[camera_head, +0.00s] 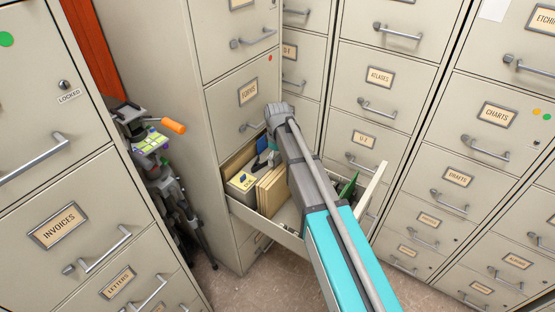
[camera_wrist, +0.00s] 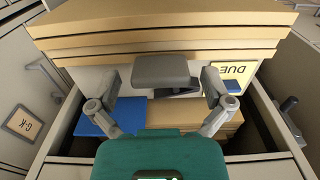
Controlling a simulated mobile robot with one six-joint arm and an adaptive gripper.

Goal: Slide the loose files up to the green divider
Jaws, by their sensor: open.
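The loose files (camera_head: 271,190) are a group of tan folders standing upright in the open drawer. They also appear as tan edges (camera_wrist: 160,38) across the top of the wrist view. The green divider (camera_head: 348,187) stands towards the right, front end of the drawer, partly hidden by my arm; it is not visible in the wrist view. My gripper (camera_head: 265,160) is open, down in the drawer on the left side of the loose files, away from the divider. In the wrist view, my gripper (camera_wrist: 165,80) is close to the files; contact is unclear.
Behind my gripper are a blue folder (camera_wrist: 95,118), more tan folders (camera_wrist: 190,115) and a pale yellow "DUE" card (camera_wrist: 230,72). The drawer wall (camera_wrist: 278,168) is close on both sides. Bare drawer floor (camera_head: 288,214) shows between files and divider. Closed cabinets surround the drawer.

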